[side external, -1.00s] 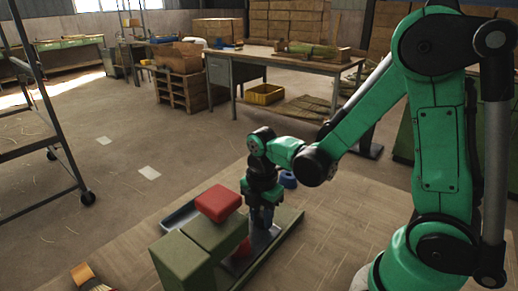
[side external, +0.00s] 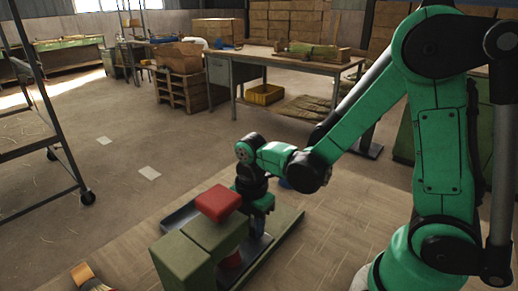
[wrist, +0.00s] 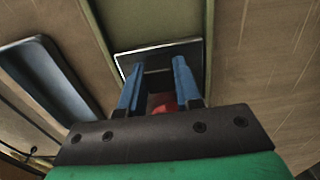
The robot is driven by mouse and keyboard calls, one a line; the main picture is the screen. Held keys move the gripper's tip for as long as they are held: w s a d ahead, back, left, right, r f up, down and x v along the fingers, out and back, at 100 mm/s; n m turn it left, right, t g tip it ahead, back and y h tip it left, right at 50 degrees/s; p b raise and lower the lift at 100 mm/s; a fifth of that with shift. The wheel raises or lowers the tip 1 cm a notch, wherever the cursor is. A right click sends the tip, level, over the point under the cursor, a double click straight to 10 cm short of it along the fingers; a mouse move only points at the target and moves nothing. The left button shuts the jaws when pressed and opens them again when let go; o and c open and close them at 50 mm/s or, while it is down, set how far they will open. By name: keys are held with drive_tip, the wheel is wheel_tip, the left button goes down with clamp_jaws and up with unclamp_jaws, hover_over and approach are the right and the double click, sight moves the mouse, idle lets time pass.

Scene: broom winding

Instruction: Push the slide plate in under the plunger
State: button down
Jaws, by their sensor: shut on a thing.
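The green press (side external: 200,252) stands on the bench with a red block (side external: 218,202) on top. A red part below its head, which looks like the plunger (side external: 231,262), shows partly. The grey slide plate (side external: 260,247) lies in the green bed (side external: 283,237); its flat metal end also shows in the wrist view (wrist: 160,58). My gripper (side external: 257,236) is down at the plate, beside the press head, its blue fingers (wrist: 155,78) shut on the plate. The exact grip is hidden. A red patch (wrist: 162,102) shows between the fingers; I cannot tell what it is.
A blue-grey tray (side external: 181,216) lies on the bench left of the bed, also in the wrist view (wrist: 45,85). A brush-like bundle (side external: 86,277) lies at the front left. The bench top (side external: 335,235) right of the bed is clear.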

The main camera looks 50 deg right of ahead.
drive_tip(key=shift+a, duration=0.4)
drive_tip(key=c, duration=0.6)
unclamp_jaws()
drive_tip(key=shift+d, duration=0.1)
drive_tip(key=shift+r, duration=2.85)
